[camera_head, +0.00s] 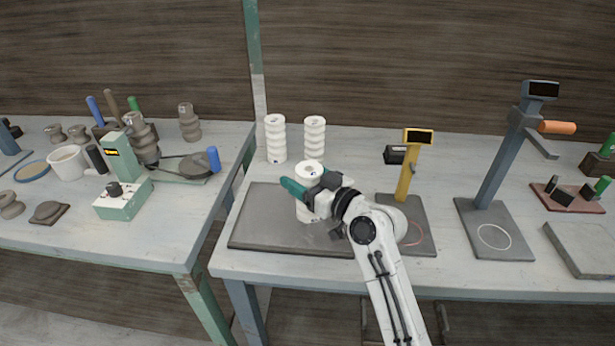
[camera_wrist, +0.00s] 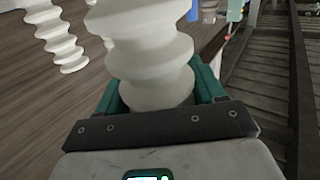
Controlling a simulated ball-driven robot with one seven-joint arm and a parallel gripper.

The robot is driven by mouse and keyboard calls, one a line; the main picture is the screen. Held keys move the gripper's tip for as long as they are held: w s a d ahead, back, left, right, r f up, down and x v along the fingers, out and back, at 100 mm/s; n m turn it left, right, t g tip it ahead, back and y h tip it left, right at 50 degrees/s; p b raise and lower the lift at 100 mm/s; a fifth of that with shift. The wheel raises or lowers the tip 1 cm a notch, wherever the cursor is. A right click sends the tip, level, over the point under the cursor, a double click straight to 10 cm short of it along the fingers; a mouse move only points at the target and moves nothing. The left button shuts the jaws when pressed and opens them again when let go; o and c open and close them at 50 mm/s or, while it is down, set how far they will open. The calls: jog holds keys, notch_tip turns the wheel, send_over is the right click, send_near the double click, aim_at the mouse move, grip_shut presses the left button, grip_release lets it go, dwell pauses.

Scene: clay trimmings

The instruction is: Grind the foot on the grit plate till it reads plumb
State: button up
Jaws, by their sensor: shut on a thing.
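My gripper (camera_head: 308,192) is shut on a white ribbed ceramic piece (camera_head: 308,174), with a green finger showing on its left side. In the wrist view the same white piece (camera_wrist: 145,50) stands between the green fingers. The piece is upright over the dark grit plate (camera_head: 262,228); I cannot tell whether its foot touches the plate, since the gripper hides part of it. A yellow stand with a dark display (camera_head: 418,136) is to the right, its base marked with a red ring; the display's reading is not legible.
Two more white ribbed pieces (camera_head: 276,138) (camera_head: 315,137) stand behind the plate. A blue-grey stand (camera_head: 490,180) with an orange handle is at the right. A left table holds a green device (camera_head: 122,198), brown ribbed pieces and a white cup (camera_head: 68,163). The table right of the plate has some clear room.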

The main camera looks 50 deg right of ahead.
jog(key=w+a, duration=0.4)
jog(key=w, duration=0.1)
jog(key=shift+p, duration=0.45)
dwell(0.5)
jog(key=shift+w+a, duration=0.15)
jog(key=shift+s+d+b, duration=0.95)
jog(key=shift+s+d, duration=0.15)
jog(key=shift+s, duration=0.25)
jog(key=shift+s+d+b, duration=1)
jog(key=shift+s+d, duration=0.05)
jog(key=shift+s, duration=0.3)
jog(key=shift+s+d+b, duration=0.95)
jog(key=shift+s+d, duration=0.15)
jog(key=shift+s, duration=0.25)
